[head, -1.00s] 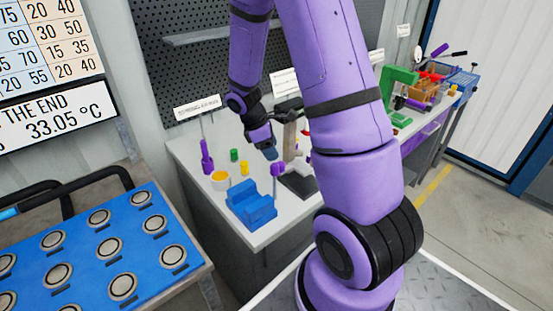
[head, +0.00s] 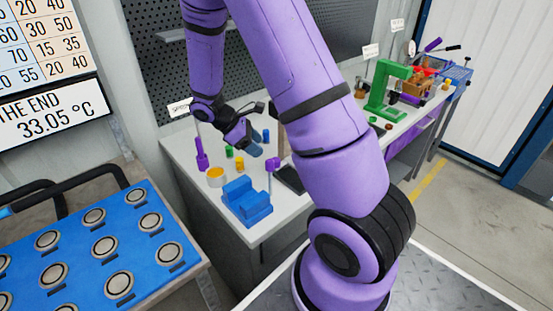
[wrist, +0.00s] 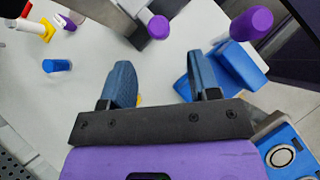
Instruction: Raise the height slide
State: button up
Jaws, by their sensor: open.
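My gripper (head: 255,148) hangs above the left part of the bench, between the blue block and the upright stand. In the wrist view its two blue fingers (wrist: 163,84) are apart with nothing gripped between them. The stand's flat column (wrist: 112,14) shows at the top of that view, with a purple knob (wrist: 157,27) beside it, beyond the fingertips. The stand's dark base (head: 290,178) shows in the head view, partly behind my arm. I cannot make out for sure which part is the height slide.
A blue stepped block (head: 246,202) stands at the bench front, near a purple-topped post (head: 274,166). A purple post (head: 201,158), a yellow-orange cup (head: 215,177) and small cylinders stand at left. A green press (head: 388,92) stands farther right. A pegboard (head: 150,75) backs the bench.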

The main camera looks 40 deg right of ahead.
aim_at(275, 159)
jog(key=shift+h, duration=0.4)
jog(key=x, duration=1)
jog(key=shift+s+f, duration=0.2)
jog(key=shift+f, duration=0.15)
jog(key=c, duration=1)
jog(key=shift+d+r, duration=0.1)
jog(key=shift+r, duration=0.05)
grip_shut()
